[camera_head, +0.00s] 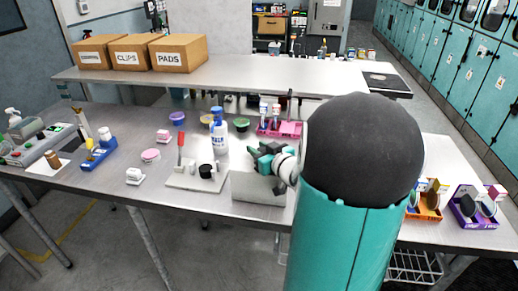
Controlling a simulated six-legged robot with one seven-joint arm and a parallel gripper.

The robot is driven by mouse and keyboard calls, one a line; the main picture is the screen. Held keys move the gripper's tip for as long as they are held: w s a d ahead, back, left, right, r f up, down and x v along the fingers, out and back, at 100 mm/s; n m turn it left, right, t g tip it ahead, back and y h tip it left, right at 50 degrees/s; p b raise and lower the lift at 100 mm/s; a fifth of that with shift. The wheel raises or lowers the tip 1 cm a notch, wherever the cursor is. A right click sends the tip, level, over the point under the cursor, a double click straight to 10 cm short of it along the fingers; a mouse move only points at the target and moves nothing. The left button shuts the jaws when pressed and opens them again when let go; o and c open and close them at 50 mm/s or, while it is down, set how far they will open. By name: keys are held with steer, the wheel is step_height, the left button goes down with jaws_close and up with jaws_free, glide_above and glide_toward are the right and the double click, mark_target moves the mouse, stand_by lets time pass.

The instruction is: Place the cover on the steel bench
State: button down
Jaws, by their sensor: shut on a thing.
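A plain grey box-shaped piece, which looks like the cover (258,190), is at the front middle of the steel bench (110,183). My gripper (262,160), teal and black, is at its upper edge and is shut on it. The exact finger contact is too small to see clearly. I cannot tell whether the cover's underside touches the bench. My large teal and dark arm link hides the bench to the right of the cover.
Left of the cover are a white board (190,183) with a red-handled tool and black cup, and a blue-white bottle (218,135). A pink rack (280,128) stands behind. Orange (424,212) and purple (478,220) holders are at right. Bare bench lies at front left.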

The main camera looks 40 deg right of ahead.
steer(key=c, duration=1)
jaws_free()
steer(key=shift+f, duration=0.1)
steer(key=shift+c, duration=0.2)
steer(key=shift+s+r, duration=0.1)
steer(key=shift+r, duration=0.1)
steer(key=v, duration=1.2)
steer(key=w+h, duration=0.1)
steer(key=w+a+r+g, duration=0.1)
steer(key=w+r+h, duration=0.1)
steer(key=w, duration=0.1)
steer(key=shift+a+r+g+h, duration=0.2)
steer(key=shift+a+g+h, duration=0.1)
steer(key=shift+a, duration=0.1)
steer(key=s+a+g+y, duration=0.2)
steer(key=s+a+g, duration=0.2)
steer(key=a, duration=1)
steer(key=s+a+n+g+y, duration=0.1)
steer(key=s+a+g, duration=0.3)
steer(key=a, duration=1)
steer(key=shift+s+g+y, duration=0.4)
steer(key=shift+s+y, duration=0.4)
steer(key=shift+s, duration=0.35)
